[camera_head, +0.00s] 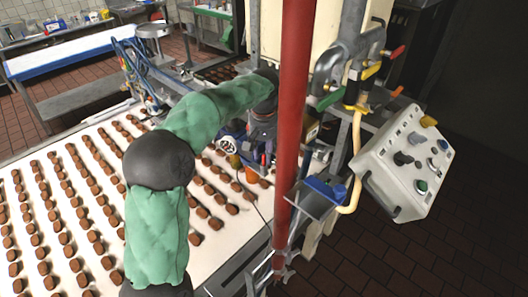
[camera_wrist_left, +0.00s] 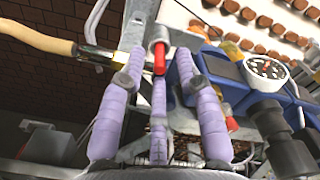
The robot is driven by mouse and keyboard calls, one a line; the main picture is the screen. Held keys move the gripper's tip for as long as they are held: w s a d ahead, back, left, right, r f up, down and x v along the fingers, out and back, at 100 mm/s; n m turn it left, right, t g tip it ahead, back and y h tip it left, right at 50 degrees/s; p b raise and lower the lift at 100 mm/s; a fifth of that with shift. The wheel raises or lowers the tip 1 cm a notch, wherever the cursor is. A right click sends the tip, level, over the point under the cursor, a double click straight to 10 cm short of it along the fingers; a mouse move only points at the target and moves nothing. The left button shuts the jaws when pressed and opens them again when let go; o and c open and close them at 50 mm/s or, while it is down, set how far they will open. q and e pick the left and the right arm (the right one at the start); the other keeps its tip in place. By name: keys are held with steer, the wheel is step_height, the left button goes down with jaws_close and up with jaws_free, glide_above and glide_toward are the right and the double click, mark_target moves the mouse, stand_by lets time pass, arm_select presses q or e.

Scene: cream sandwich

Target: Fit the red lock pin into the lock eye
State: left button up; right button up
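In the left wrist view, a small red pin-like piece (camera_wrist_left: 159,58) shows between the fingertips, beside a light grey tube end; I take it for the lock pin. My left gripper (camera_wrist_left: 160,65) has lavender fingers on both sides of it, with visible gaps, and a middle lavender finger just below it. The fingers look open, with no clear grip on the red piece. I cannot make out the lock eye with certainty. My right gripper is not in view.
The red pole (camera_head: 294,110) stands upright close to my left wrist. A white conveyor (camera_head: 225,250) with rows of brown pieces lies at left. A control box (camera_head: 405,160) is at right. A blue device with a round gauge (camera_wrist_left: 267,68) sits right of the fingers.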

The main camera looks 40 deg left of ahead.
arm_select(q)
step_height(320, 180, up, 12)
steer(key=shift+r, duration=0.15)
stand_by(0.3)
stand_by(0.5)
